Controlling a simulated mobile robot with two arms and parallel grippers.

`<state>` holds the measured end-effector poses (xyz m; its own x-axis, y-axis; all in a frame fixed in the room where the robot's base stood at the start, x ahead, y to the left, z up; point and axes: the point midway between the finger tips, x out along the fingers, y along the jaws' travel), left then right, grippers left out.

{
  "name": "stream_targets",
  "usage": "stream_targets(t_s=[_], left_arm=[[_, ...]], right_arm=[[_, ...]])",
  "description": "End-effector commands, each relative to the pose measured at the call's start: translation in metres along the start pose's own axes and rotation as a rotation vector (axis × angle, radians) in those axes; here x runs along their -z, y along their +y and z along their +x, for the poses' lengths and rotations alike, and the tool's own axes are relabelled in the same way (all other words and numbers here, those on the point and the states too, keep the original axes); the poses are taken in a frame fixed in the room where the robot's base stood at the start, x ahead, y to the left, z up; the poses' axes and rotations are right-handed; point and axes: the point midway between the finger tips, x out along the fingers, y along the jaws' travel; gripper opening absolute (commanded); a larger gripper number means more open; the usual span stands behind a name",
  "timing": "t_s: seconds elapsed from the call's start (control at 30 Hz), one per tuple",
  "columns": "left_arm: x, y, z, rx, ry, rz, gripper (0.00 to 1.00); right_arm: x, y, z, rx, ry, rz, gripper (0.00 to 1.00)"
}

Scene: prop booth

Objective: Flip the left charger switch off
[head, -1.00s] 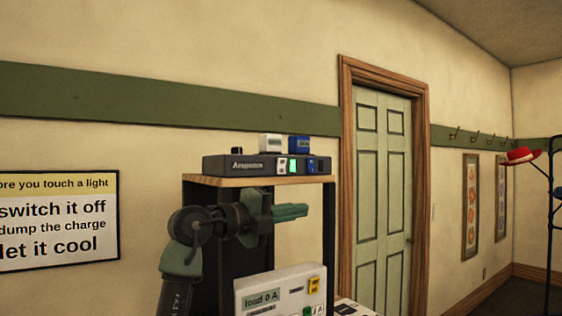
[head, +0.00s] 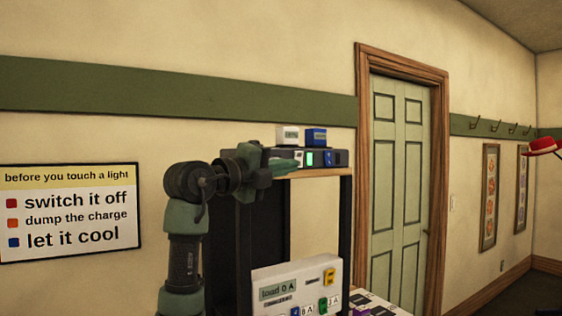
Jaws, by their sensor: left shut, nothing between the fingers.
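The charger (head: 342,158) is a low dark box on a wooden-topped stand. Its front has a small white switch-like part (head: 299,156), a lit green part (head: 310,158) and a blue part (head: 328,158) to the right. A white block (head: 288,135) and a blue block (head: 316,136) sit on top. My left gripper (head: 290,164) is shut and empty, its tips in front of the charger just below and left of the white part. Whether it touches is unclear. The arm hides the charger's left half. My right gripper is not in view.
Below stands a white load panel (head: 296,279) with a yellow switch (head: 329,276) and coloured parts. A wooden stand top (head: 322,173) lies under the charger. A door (head: 398,180) is behind to the right, a warning sign (head: 70,213) at left.

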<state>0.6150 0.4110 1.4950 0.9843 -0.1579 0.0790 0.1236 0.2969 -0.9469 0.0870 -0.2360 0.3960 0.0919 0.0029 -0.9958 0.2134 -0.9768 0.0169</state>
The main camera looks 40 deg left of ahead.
Motion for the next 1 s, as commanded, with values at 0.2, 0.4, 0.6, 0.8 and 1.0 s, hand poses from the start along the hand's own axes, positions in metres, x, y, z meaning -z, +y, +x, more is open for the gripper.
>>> stream_targets(t_s=[0.2, 0.4, 0.6, 0.8, 1.0], left_arm=[[0.000, -0.004, 0.050, -0.002, 0.005, -0.004, 0.00], [-0.021, -0.004, 0.068, -0.001, 0.000, -0.003, 0.00], [-0.036, -0.002, 0.072, 0.000, 0.001, -0.001, 0.00], [-0.038, 0.000, 0.072, 0.000, 0.001, 0.001, 0.00], [-0.039, -0.001, 0.072, -0.001, 0.001, -0.002, 0.00]], right_arm=[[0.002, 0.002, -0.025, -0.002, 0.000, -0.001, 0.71], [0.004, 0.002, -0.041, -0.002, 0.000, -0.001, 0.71], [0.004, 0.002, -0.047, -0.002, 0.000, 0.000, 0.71], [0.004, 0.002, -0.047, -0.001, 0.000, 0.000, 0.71], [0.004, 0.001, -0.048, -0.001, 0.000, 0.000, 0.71]])
